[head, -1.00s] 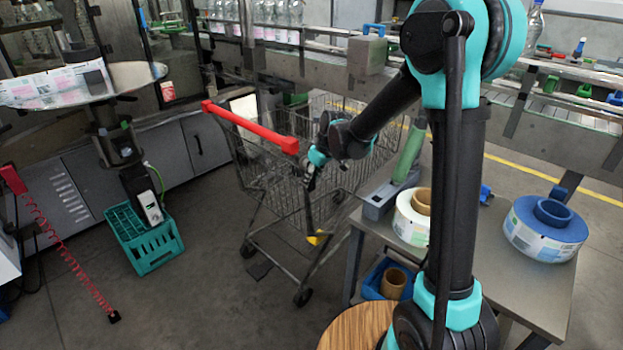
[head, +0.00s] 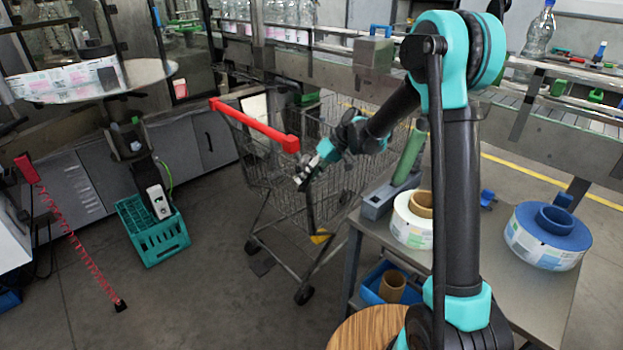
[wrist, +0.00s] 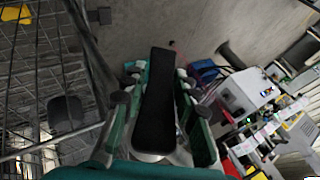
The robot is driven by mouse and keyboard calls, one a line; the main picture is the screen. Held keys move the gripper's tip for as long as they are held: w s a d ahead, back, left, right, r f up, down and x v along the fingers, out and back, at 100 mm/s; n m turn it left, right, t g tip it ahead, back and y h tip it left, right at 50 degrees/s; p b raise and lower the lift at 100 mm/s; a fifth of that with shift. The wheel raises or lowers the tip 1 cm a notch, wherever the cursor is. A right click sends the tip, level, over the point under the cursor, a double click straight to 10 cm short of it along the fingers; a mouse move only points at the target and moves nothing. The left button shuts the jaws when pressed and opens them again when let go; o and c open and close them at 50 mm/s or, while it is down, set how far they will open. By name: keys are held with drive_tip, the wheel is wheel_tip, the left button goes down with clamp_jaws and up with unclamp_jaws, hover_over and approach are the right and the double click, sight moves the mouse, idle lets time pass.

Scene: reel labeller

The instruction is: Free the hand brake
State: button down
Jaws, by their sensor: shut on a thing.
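A wire trolley (head: 340,180) with a red push handle (head: 255,126) stands in the middle of the head view. My gripper (head: 304,180) is at its near side, just below the right end of the red handle. In the wrist view, my gripper (wrist: 158,110) is shut on a black, flat, elongated lever (wrist: 160,85), which lies lengthwise between the fingers. It looks like the hand brake lever. In the head view the lever is mostly hidden by my fingers. A dark upright bar (head: 310,212) with a yellow foot (head: 321,237) is below my gripper.
A metal table (head: 480,240) at right holds a white reel (head: 410,232) and a blue reel (head: 548,238). A blue bin (head: 372,290) is below it. A teal crate (head: 153,235) stands on the floor at left.

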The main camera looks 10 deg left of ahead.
drive_tip(key=g+y, duration=0.1)
drive_tip(key=r+m+g+y, duration=0.1)
drive_tip(key=s+a+g+y, duration=0.1)
drive_tip(key=shift+r+g+y, duration=0.25)
drive_tip(key=shift+g+y, duration=0.05)
drive_tip(key=shift+y, duration=0.1)
drive_tip(key=shift+s, duration=0.1)
idle(0.4)
drive_tip(key=c, duration=1.1)
unclamp_jaws()
drive_tip(key=shift+r, duration=0.2)
